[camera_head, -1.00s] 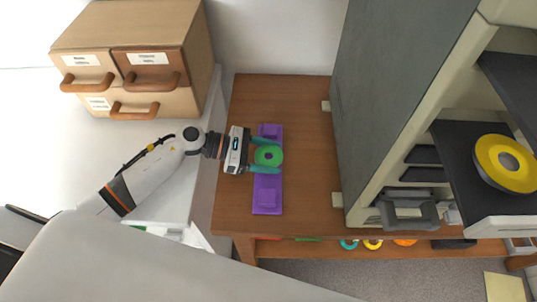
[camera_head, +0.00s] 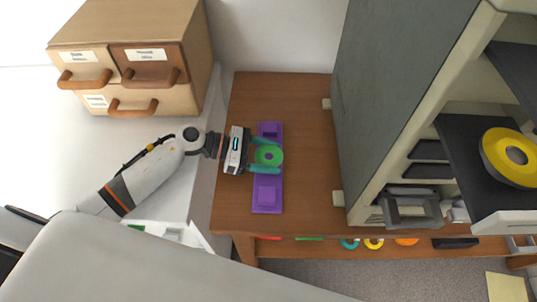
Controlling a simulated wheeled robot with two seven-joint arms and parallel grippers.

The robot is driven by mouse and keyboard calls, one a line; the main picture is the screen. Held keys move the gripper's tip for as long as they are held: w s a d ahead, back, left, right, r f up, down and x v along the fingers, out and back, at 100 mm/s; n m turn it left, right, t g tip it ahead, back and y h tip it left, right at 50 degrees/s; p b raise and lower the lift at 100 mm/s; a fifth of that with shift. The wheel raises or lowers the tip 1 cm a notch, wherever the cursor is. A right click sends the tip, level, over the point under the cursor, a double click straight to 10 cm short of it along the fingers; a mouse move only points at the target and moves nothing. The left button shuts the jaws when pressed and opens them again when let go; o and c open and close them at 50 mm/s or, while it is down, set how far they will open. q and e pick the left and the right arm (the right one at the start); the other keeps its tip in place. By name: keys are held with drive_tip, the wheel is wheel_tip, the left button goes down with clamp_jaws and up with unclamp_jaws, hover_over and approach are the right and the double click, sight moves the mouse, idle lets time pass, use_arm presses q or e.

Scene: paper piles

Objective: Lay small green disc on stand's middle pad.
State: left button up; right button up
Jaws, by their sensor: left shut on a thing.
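The small green disc (camera_head: 270,156), a ring with a hole in its middle, is between the fingers of my left gripper (camera_head: 267,155). The gripper is shut on it. The purple stand (camera_head: 267,205) is a long strip on the brown table, with a raised pad at its far end (camera_head: 269,130) and one at its near end (camera_head: 266,193). The disc is over the stand's middle and hides the middle pad. I cannot tell from above whether the disc touches the pad. My right gripper is not in view.
A tall grey-sided cabinet (camera_head: 380,100) stands on the table to the right, with a yellow ring (camera_head: 494,150) on its tray. A wooden drawer box (camera_head: 140,30) stands at the upper left. Several coloured rings lie on a shelf below the table. The table (camera_head: 305,120) is clear right of the stand.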

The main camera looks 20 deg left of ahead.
sight(268, 157)
use_arm(q)
drive_tip(key=shift+f, duration=0.15)
drive_tip(key=o, duration=1)
drive_tip(key=shift+o, duration=0.2)
wheel_tip(268, 157, up, 10)
